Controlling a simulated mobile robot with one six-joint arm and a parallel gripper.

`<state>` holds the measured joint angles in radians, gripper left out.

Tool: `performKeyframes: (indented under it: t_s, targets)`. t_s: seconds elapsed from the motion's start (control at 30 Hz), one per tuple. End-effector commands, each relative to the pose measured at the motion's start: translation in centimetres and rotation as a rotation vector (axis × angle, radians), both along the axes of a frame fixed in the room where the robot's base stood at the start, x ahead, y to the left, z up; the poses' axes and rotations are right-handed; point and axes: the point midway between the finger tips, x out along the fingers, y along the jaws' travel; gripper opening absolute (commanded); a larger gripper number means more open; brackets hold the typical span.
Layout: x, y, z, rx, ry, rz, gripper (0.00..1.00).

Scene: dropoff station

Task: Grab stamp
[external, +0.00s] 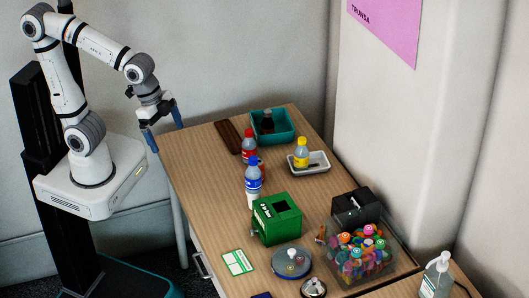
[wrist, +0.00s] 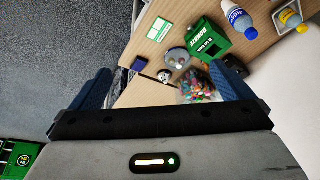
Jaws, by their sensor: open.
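I cannot make out the stamp for certain in either view. A small brown upright thing (external: 320,235) stands at the left of the clear bin, too small to identify. A dark blue flat item (wrist: 140,62) lies at the table edge in the wrist view; its blue edge (external: 262,295) shows at the bottom of the external view. My gripper (external: 163,128) is open and empty, in the air at the table's far left corner, well away from these items. Its blue fingers are spread wide in the wrist view (wrist: 160,88).
On the wooden table (external: 200,160) are a green donation box (external: 275,220), several bottles, a teal tray (external: 285,138), a white tray (external: 318,163), a round dish (external: 291,263), a silver bell (external: 314,287), a clear bin (external: 370,275) and a black device (external: 355,206).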

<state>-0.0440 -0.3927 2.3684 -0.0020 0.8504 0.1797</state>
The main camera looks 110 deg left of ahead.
Motion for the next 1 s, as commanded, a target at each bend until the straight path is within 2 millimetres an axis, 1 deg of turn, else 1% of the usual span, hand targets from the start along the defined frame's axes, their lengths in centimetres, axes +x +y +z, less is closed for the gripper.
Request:
performKeyframes:
  t_s: [0.03,0.1,0.2,0.3,0.37,0.4,0.53,0.57,0.9,0.97,1.0]
  targets:
    - [-1.7,-0.4,-0.2,-0.013,-0.001,0.027,1.0]
    - [-3.6,-0.8,-0.6,-0.031,0.005,0.067,1.0]
    - [-5.4,-1.1,-1.1,-0.047,0.012,0.107,1.0]
    - [-6.2,-1.3,-1.3,-0.055,0.015,0.127,1.0]
    - [-6.4,-1.3,-1.4,-0.058,0.016,0.133,1.0]
    - [-6.4,-1.3,-1.4,-0.058,0.017,0.134,0.98]
    - [-6.3,-1.3,-1.4,-0.058,0.017,0.133,0.88]
    - [-6.3,-1.3,-1.4,-0.058,0.016,0.133,0.86]
    - [-6.3,-1.3,-1.4,-0.057,0.016,0.132,0.58]
    - [-6.3,-1.3,-1.4,-0.057,0.016,0.132,0.54]
    - [-6.3,-1.3,-1.4,-0.057,0.016,0.132,0.53]
